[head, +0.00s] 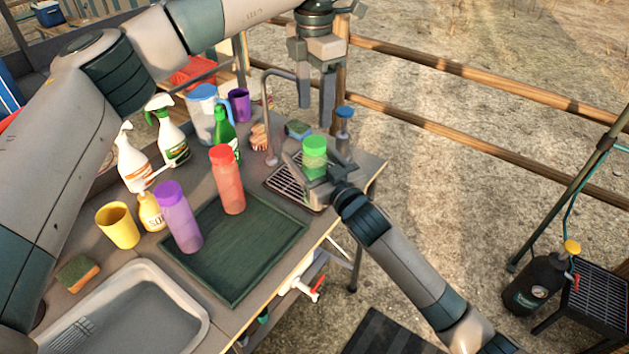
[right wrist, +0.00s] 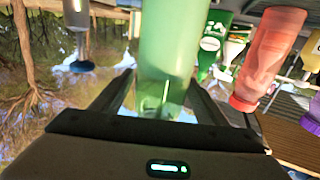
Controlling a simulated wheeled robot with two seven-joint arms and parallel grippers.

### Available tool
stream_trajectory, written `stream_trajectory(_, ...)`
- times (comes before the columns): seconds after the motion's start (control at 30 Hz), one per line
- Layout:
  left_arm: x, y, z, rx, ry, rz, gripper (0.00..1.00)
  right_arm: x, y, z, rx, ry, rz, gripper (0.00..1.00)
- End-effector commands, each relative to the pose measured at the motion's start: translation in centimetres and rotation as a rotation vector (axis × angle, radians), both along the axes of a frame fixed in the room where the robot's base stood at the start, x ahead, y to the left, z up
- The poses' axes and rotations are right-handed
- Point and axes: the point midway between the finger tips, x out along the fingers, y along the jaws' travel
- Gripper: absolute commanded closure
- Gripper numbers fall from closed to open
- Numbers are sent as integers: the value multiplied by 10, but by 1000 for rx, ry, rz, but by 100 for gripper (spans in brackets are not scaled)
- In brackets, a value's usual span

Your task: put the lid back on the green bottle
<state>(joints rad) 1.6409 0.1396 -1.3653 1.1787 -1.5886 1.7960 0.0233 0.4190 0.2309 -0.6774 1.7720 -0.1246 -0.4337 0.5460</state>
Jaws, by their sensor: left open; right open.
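The green bottle (head: 315,168) stands by the drain grid at the counter's right end, its top a brighter green cap-like section (head: 314,145). I cannot tell whether this is a seated lid, and no separate loose lid is visible. My right gripper (head: 327,160) is open at the bottle. In the right wrist view the bottle (right wrist: 167,45) stands between the open jaws (right wrist: 162,95); contact is unclear. My left gripper (head: 317,100) is open and empty, pointing down above and behind the bottle.
A blue-topped metal post (head: 344,112) stands right behind the bottle, and a tap (head: 267,120) to its left. Spray bottles and cups crowd the left.

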Motion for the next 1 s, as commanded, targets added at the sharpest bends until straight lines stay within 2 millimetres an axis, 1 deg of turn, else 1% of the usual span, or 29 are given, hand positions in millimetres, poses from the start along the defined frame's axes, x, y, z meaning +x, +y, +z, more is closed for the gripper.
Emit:
stream_trajectory(0.03,0,0,0,0,0,0,45,4,2,0,-1,0,0,33)
stream_trajectory(0.2,0,0,0,0,0,0,45,10,6,0,-1,0,0,33)
stream_trajectory(0.5,0,0,0,0,0,0,45,11,6,0,-1,1,0,33)
stream_trajectory(0.57,0,0,0,0,0,0,45,11,6,0,-1,1,0,47)
stream_trajectory(0.6,0,0,0,0,0,0,45,11,6,0,-1,1,0,57)
stream_trajectory(0.67,0,0,0,0,0,0,45,11,6,0,-1,1,0,71)
stream_trajectory(0.7,0,0,0,0,0,0,45,11,6,0,-1,1,0,81)
stream_trajectory(0.77,0,0,0,0,0,0,45,11,6,0,-1,1,0,95)
stream_trajectory(0.8,0,0,0,0,0,0,45,11,6,0,-1,1,0,100)
stream_trajectory(1.0,0,0,0,0,0,30,45,11,6,0,-1,1,0,100)
